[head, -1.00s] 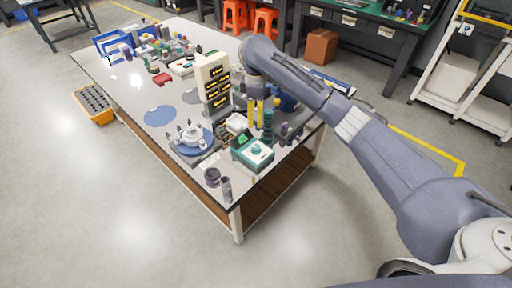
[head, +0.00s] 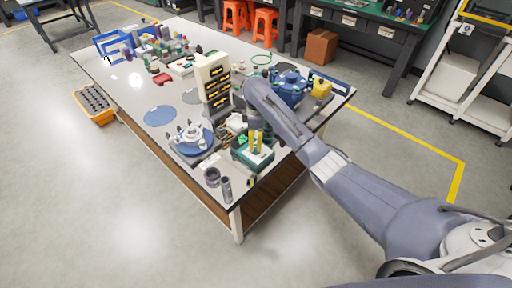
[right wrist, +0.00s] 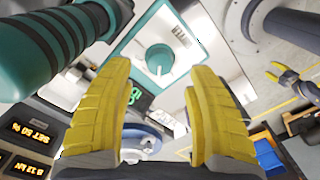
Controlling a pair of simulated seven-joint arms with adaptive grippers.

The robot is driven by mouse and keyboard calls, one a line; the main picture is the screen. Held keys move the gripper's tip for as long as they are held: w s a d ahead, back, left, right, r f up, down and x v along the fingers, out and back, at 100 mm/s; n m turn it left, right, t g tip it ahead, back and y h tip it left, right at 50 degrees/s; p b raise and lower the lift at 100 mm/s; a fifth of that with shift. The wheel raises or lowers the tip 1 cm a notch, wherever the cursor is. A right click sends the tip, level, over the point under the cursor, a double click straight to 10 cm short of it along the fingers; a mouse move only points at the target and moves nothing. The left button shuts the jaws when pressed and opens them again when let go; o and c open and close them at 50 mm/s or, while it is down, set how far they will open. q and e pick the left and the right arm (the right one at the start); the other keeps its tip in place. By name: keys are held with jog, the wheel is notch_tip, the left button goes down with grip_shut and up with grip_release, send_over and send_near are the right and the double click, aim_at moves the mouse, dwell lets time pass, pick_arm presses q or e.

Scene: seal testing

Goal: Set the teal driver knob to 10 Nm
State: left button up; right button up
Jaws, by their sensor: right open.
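Nothing is between the fingers. In the head view the fingers hide the knob.
A ribbed dark teal handle (right wrist: 45,50) stands close beside the fingers. A cream display tower (head: 212,80) with lit readouts is behind and left of the box. A white fixture on a blue disc (head: 190,140) is to the left. Small dark cylinders (head: 226,188) stand at the front corner.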

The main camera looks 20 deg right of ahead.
aim_at(256, 147)
jog(key=shift+f, duration=2.2)
grip_shut()
